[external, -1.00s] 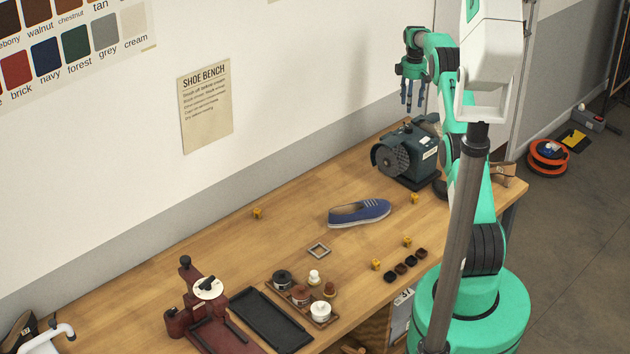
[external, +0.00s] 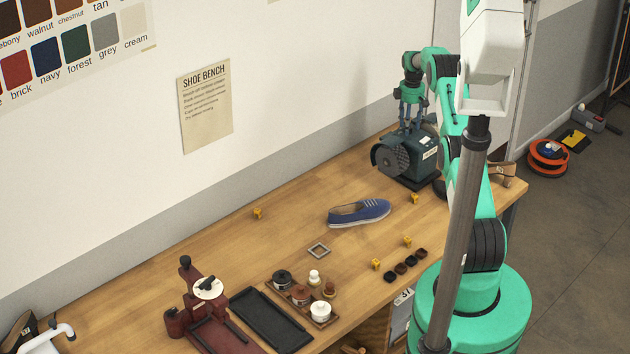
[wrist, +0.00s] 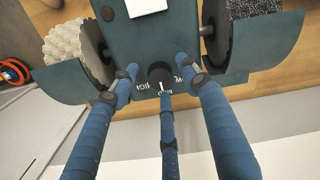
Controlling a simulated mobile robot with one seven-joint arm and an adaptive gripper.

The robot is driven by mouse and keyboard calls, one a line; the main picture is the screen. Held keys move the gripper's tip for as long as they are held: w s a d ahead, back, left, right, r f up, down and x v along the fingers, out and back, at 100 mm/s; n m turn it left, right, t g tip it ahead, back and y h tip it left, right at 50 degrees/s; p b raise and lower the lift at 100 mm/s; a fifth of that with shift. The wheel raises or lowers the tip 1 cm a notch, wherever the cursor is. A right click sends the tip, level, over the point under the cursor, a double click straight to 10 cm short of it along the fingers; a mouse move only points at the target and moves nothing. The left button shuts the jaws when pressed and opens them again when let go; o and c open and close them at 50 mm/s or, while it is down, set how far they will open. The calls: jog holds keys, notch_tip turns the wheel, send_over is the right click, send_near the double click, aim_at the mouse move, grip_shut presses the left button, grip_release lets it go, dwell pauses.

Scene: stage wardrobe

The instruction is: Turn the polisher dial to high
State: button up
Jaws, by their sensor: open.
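The polisher (external: 414,160) is a dark green bench machine with a wheel at each end, standing at the far end of the bench. In the wrist view its body (wrist: 150,40) fills the upper middle. The dark round dial (wrist: 159,73) sits near the body's edge, with a short white pointer mark on the picture's lower side, towards the middle label. White lettering beside it is partly hidden by fingers; HIGH seems to be on the left. My gripper (wrist: 160,80) is open, its blue fingers spread around the dial; contact is unclear. In the external view my gripper (external: 411,122) points down over the polisher.
A blue shoe (external: 359,212) lies on the bench in front of the polisher. Polish jars (external: 300,294), a black tray (external: 270,320) and small yellow pieces (external: 257,213) are nearer the camera. The wall is close behind the polisher. The polisher's wheels (wrist: 75,52) flank the dial.

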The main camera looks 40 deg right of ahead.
jog(key=shift+c, duration=0.3)
jog(key=c, duration=1.1)
jog(key=shift+m, duration=0.3)
jog(key=m+b, duration=0.3)
jog(key=m, duration=0.1)
jog(key=shift+m, duration=0.4)
jog(key=m+b, duration=0.1)
jog(key=m, duration=0.4)
jog(key=shift+b, duration=0.35)
jog(key=shift+r, duration=0.1)
